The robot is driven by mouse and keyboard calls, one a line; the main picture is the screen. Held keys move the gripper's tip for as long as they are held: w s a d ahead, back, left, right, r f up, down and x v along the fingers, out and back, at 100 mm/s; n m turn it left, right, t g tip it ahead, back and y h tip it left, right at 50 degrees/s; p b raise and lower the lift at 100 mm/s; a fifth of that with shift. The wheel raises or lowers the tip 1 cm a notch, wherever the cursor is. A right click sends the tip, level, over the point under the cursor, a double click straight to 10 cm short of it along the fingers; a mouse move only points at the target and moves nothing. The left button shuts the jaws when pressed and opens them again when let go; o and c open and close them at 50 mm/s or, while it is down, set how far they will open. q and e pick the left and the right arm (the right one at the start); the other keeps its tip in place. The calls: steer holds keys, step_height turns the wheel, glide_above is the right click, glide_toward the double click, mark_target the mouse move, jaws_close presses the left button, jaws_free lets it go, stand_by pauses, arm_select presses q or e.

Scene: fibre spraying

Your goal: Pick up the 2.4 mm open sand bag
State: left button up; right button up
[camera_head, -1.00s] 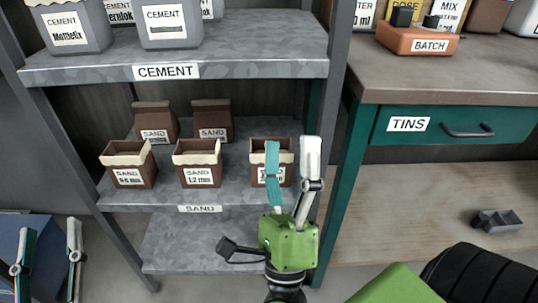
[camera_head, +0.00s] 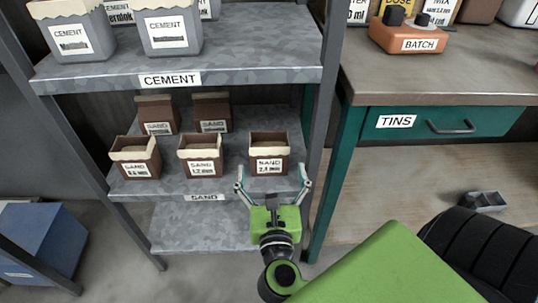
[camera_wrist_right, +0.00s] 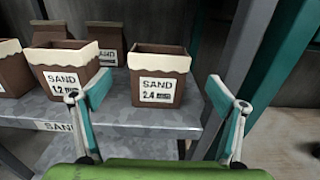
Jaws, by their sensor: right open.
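The 2.4 mm open sand bag (camera_head: 269,160) is brown with a cream rolled rim and stands upright at the right front of the sand shelf (camera_head: 235,184). In the right wrist view the bag (camera_wrist_right: 158,88) reads "SAND 2.4 mm". My right gripper (camera_head: 273,187) is open and empty, in front of the bag, with its fingertips spread to either side in the head view. In the wrist view its fingers (camera_wrist_right: 146,92) frame the bag from nearer the camera. It does not appear to touch the bag. My left gripper is out of view.
The 1.2 mm sand bag (camera_head: 201,157) and another open bag (camera_head: 136,159) stand to the left. Two closed bags (camera_head: 212,113) are behind. The cement shelf (camera_head: 240,66) is above, and a grey post (camera_head: 322,120) is close on the right.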

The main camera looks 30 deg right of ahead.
mark_target(270, 151)
steer(key=x, duration=0.4)
steer(key=shift+w, duration=0.1)
steer(key=shift+w+d, duration=0.25)
steer(key=shift+w, duration=0.15)
steer(key=shift+b+x, duration=0.3)
steer(key=shift+x, duration=2.05)
steer(key=c, duration=2.2)
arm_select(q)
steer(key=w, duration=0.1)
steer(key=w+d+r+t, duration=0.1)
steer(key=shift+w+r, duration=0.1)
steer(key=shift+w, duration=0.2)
arm_select(e)
steer(key=shift+r, duration=0.2)
